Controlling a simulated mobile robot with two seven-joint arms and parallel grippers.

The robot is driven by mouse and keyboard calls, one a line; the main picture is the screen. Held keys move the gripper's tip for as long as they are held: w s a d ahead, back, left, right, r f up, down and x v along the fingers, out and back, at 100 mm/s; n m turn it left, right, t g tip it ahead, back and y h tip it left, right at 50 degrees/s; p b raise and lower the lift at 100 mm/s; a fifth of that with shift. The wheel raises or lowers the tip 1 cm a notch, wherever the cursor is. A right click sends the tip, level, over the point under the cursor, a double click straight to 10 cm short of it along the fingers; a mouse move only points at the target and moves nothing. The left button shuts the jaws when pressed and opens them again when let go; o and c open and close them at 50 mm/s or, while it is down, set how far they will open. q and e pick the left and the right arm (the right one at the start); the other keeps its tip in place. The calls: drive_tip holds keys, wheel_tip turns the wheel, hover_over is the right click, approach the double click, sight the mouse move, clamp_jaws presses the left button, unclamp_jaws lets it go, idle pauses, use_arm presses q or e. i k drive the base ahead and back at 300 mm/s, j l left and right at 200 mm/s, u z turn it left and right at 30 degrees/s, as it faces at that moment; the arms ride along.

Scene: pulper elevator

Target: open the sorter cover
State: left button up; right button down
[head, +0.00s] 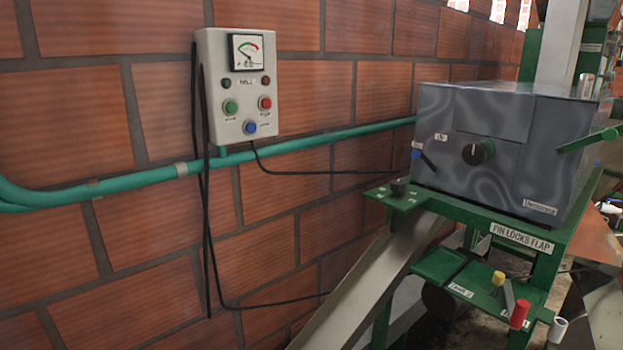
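A grey metal box-shaped housing (470,190) stands on a green frame at the right. Its top (520,92) looks closed. I cannot tell which panel is the sorter cover; no part is plainly labelled so. Neither of my grippers is in view.
A mill control box (237,85) hangs on the brick wall above a green pipe (300,143). A green bar (590,139) juts out at the right. A sloping chute (365,285), a "PIN LOCKS FLAP" label (522,238) and red (519,314) and white (557,329) handles lie below the housing.

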sight(501, 109)
drive_tip(key=i+l+z, duration=0.1)
drive_tip(key=z, duration=0.25)
drive_tip(key=i+z, duration=0.45)
drive_tip(key=z, duration=0.2)
